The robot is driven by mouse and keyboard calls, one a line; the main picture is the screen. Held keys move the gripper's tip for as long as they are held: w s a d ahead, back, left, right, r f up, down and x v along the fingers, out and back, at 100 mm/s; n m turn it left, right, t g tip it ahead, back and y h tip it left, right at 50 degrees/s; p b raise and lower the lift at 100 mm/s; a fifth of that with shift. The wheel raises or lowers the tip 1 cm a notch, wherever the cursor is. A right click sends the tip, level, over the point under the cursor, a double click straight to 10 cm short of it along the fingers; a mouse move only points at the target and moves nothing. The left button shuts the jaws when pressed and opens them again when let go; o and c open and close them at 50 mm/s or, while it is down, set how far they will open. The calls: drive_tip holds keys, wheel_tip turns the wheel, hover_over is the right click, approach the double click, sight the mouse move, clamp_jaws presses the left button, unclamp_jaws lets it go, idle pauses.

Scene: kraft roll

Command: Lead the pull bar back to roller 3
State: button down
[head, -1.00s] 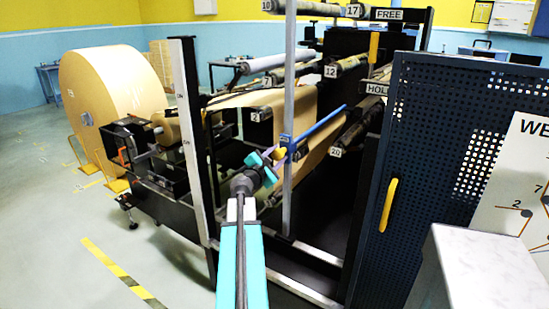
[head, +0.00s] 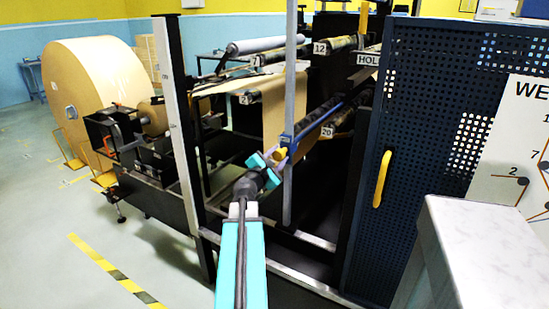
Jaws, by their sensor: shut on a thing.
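The pull bar (head: 316,116) is a long blue bar in the head view, slanting from a yellow grip (head: 281,153) up and away to the right. My gripper (head: 273,157), with teal fingers, is shut on the yellow grip at the bar's near end. A grey upright post (head: 290,85) stands close to the bar's near end; I cannot tell whether they touch. Brown paper (head: 283,105) hangs behind the bar, whose far end is hard to separate from the dark rollers. No label for roller 3 is readable; plates 2 (head: 246,99), 7, 12 and 20 (head: 327,132) show.
A dark perforated guard door (head: 415,150) with a yellow handle (head: 382,179) stands right of the bar. A pale upright (head: 179,120) and the large kraft roll (head: 100,95) are to the left. A grey-white block (head: 480,250) is at front right.

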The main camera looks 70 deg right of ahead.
drive_tip(key=shift+w+f+b, duration=0.15)
drive_tip(key=shift+f+b, duration=0.65)
drive_tip(key=shift+b, duration=0.05)
drive_tip(key=shift+w+f+b, duration=0.15)
drive_tip(key=shift+f+b, duration=0.65)
drive_tip(key=shift+b, duration=0.05)
idle(0.3)
